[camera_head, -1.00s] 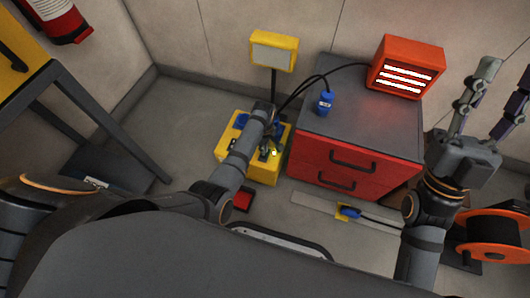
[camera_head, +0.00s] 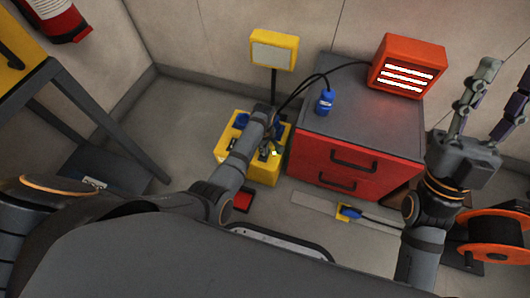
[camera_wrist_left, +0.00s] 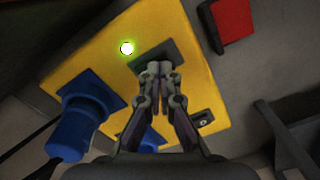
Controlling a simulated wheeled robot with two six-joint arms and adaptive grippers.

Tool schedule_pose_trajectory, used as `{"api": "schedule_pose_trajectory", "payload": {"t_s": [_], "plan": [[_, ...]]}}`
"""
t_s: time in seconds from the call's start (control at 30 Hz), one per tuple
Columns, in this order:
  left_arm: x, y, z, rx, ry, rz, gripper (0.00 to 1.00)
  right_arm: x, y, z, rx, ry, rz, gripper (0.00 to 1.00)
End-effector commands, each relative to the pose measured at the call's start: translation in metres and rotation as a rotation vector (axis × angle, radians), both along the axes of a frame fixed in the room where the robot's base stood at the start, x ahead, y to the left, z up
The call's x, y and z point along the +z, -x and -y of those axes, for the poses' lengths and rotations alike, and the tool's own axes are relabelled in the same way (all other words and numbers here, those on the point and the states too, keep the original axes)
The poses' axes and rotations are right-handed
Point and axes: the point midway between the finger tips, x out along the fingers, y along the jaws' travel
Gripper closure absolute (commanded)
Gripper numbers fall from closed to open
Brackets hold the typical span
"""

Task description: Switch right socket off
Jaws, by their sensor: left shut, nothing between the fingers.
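The yellow socket box (camera_head: 228,160) stands on the floor left of the red cabinet. It fills the middle of the left wrist view (camera_wrist_left: 80,62), with a lit green lamp (camera_wrist_left: 127,48) and a dark switch plate (camera_wrist_left: 150,66) on its face. A blue plug (camera_wrist_left: 70,135) is on its left, and another blue part (camera_wrist_left: 152,140) is partly hidden behind my fingers. My left gripper (camera_wrist_left: 160,70) is shut and empty, its tips over the switch plate; I cannot tell whether they touch it. My right gripper (camera_head: 507,82) is open and empty, raised at the right.
A yellow lamp on a post (camera_head: 273,52) stands behind the box. A cable reel (camera_head: 495,235) is at the right. Dark cables run beside the box.

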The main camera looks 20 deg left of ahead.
Motion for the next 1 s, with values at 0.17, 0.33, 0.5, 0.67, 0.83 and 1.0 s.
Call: {"api": "schedule_pose_trajectory", "payload": {"t_s": [0.17,0.33,0.5,0.67,0.83,1.0], "plan": [[-0.003,0.0,0.0,0.0,0.0,0.0,1.0,-0.002,0.0,0.0,0.0,0.0,0.0,0.6],[-0.006,0.0,0.0,0.0,-0.001,-0.001,1.0,-0.003,0.0,0.0,0.0,0.0,0.0,0.6],[-0.008,0.0,0.0,0.0,0.0,0.0,1.0,-0.005,0.0,0.0,0.0,0.0,0.0,0.6],[-0.011,0.0,0.0,0.0,0.0,0.0,1.0,-0.006,0.0,0.0,0.0,0.0,0.0,0.6],[-0.013,0.0,0.0,0.0,0.0,0.0,1.0,-0.008,0.0,0.0,0.0,0.0,0.0,0.6],[-0.012,0.0,0.0,0.0,0.0,0.0,1.0,-0.006,0.0,0.0,0.0,0.0,0.0,0.6]]}}
